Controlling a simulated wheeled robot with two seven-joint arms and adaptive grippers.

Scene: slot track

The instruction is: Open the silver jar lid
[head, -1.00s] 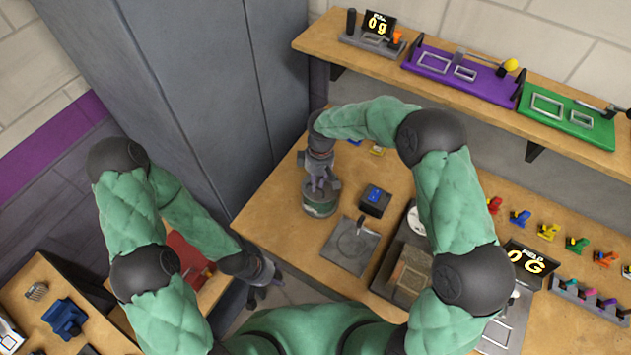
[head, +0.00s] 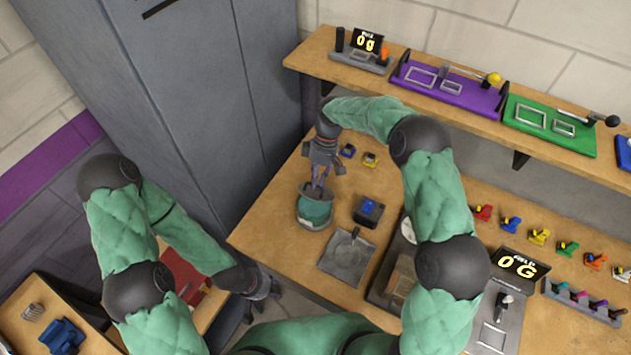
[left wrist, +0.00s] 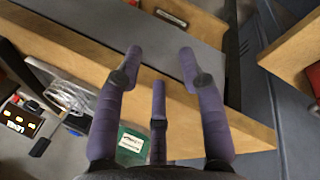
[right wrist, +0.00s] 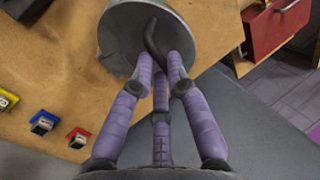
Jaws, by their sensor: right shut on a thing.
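The jar (head: 315,212), round with a green body, stands on the wooden bench. Its silver-grey lid (head: 317,190) is tilted and raised at the back of the jar's top; I cannot tell whether its edge still touches the rim. My right gripper (head: 318,182) is above the jar, shut on the lid's dark curved handle. In the right wrist view the grey lid (right wrist: 190,40) lies beyond the purple fingers (right wrist: 162,75) and hides most of the jar. My left gripper (head: 262,285) is open and empty, low beside the bench, and its fingers are spread in the left wrist view (left wrist: 160,70).
A dark box with a blue top (head: 369,211) stands right of the jar, and a grey plate (head: 346,257) lies in front. A grey cabinet (head: 200,100) is at the left; a shelf (head: 440,105) runs along the wall.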

